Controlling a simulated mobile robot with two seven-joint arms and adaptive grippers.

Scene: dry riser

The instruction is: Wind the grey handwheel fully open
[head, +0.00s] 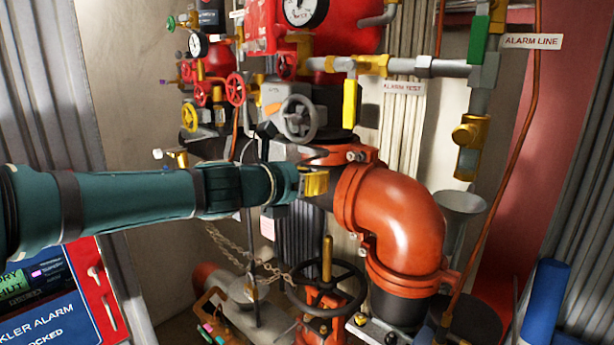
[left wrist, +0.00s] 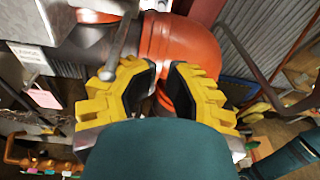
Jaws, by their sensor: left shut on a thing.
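The grey handwheel (head: 298,118) with spokes faces me in the upper middle of the head view, above the gripper. Its bare rim shows there. My left gripper (head: 313,184) is below that wheel, next to the orange pipe elbow (head: 398,215). A dark curved bar passes just above the fingers. In the left wrist view the yellow fingers (left wrist: 160,85) stand close together, and a grey bar (left wrist: 126,40) comes down to the left finger. My right gripper is not in view.
A black handwheel (head: 345,303) with an upright brass stem stands below. Red handwheels (head: 235,89) and gauges (head: 198,45) crowd the upper left. A chain (head: 225,245) hangs below my arm. A red alarm panel (head: 95,290) stands at lower left.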

